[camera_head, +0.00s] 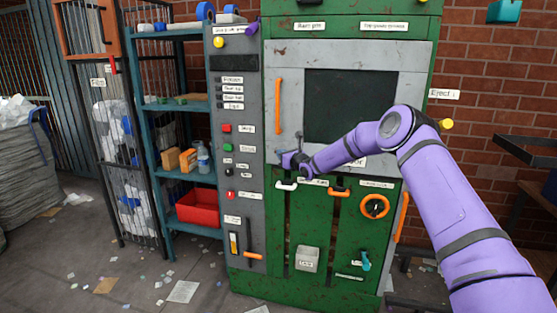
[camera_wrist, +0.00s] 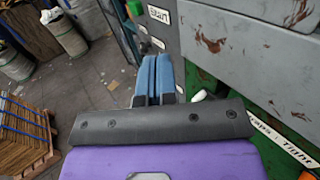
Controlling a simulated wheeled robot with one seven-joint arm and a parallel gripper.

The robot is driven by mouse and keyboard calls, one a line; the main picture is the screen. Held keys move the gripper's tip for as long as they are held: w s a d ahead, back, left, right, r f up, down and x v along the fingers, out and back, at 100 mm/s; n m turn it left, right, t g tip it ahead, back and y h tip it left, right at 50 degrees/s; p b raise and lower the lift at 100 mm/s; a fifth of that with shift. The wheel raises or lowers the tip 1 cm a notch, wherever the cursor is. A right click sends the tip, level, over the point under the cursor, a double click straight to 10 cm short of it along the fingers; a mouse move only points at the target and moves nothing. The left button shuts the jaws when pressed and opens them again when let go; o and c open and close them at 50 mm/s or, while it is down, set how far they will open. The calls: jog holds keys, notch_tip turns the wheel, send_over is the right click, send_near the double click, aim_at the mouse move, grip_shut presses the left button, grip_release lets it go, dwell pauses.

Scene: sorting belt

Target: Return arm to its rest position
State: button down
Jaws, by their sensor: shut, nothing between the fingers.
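My purple arm (camera_head: 443,190) reaches in from the lower right in the head view and bends back to the left across the front of the green machine (camera_head: 280,290). I cannot tell whether the fingers touch the machine.
An orange handle (camera_head: 278,106), an orange dial (camera_head: 375,206) and a grey button column (camera_head: 240,120) are near my arm. A blue shelf (camera_head: 165,130) with a red bin (camera_head: 199,207) stands to the left. Open floor with paper scraps lies at lower left.

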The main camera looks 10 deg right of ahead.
jog(key=s+a+r+n+g+y, duration=0.2)
jog(key=s+a+r+n, duration=0.25)
jog(key=s+r, duration=0.25)
jog(key=s+a+r+n+g+y, duration=0.2)
jog(key=s+a+r+n+g, duration=0.15)
jog(key=s+r+n, duration=0.35)
jog(key=s+a+r+n+g, duration=0.15)
jog(key=s+r+n, duration=0.25)
jog(key=s, duration=0.5)
jog(key=s+a+r+n+g, duration=0.1)
jog(key=s+r+n+g, duration=0.3)
jog(key=s, duration=0.6)
jog(key=s+d+r+n+h, duration=0.1)
jog(key=s+d+n+h, duration=0.2)
jog(key=s, duration=0.6)
jog(key=s+d+r+n+h, duration=0.2)
jog(key=s+d+n, duration=0.15)
jog(key=s, duration=0.55)
jog(key=s+d+f+n+h, duration=0.2)
jog(key=s+d, duration=0.4)
jog(key=s, duration=0.4)
jog(key=s+d+f+n+h, duration=0.2)
jog(key=s+d+h, duration=0.3)
jog(key=s, duration=0.5)
jog(key=shift+s+d+n, duration=0.3)
jog(key=shift+s+d, duration=0.1)
jog(key=shift+d, duration=0.45)
